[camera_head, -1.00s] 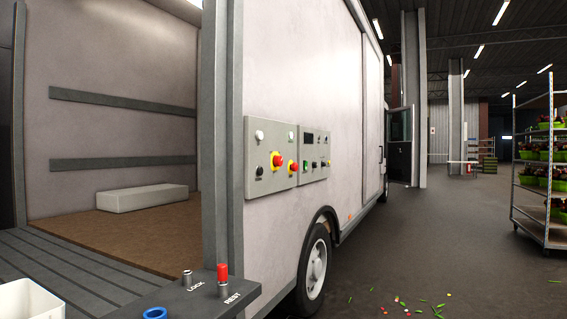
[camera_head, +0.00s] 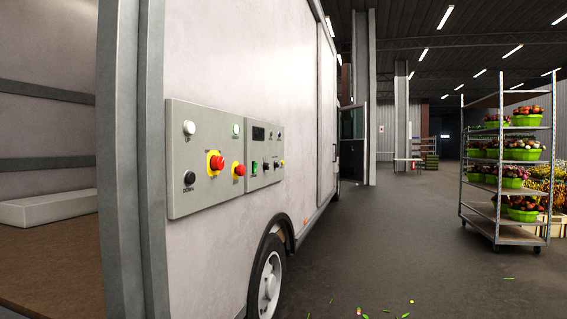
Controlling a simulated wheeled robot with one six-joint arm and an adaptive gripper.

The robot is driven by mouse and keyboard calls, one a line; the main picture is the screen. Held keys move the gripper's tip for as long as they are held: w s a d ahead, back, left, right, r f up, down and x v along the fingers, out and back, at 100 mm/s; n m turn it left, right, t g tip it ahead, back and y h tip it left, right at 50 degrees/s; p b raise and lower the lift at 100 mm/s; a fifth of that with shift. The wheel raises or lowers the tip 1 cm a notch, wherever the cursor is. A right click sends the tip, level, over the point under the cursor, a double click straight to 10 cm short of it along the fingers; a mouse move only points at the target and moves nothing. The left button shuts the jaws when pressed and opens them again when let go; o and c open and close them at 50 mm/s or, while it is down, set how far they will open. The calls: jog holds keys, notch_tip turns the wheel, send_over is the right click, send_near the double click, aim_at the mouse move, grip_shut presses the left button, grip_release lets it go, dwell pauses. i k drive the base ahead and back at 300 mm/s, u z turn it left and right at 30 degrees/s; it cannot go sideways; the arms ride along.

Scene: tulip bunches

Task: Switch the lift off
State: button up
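A grey control panel (camera_head: 205,195) is fixed to the side of a white truck (camera_head: 215,60), left of the middle of the head view. It carries a white button (camera_head: 189,128) at the top, a black knob (camera_head: 190,178) below it, and a red mushroom button on a yellow base (camera_head: 215,163). The small labels are too blurred to read. My gripper is not in view.
The truck's open cargo bay is at the left, with a pale block (camera_head: 50,207) on its floor. A truck wheel (camera_head: 268,280) stands below the panels. A rack (camera_head: 520,238) of tulip bunches in green tubs is at the right. Open floor (camera_head: 400,235) lies between, with scattered leaf bits.

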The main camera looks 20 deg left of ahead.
aim_at(217, 162)
jog(key=z, duration=0.1)
jog(key=i, duration=0.8)
jog(key=u, duration=0.75)
jog(key=i, duration=0.65)
jog(key=u, duration=0.55)
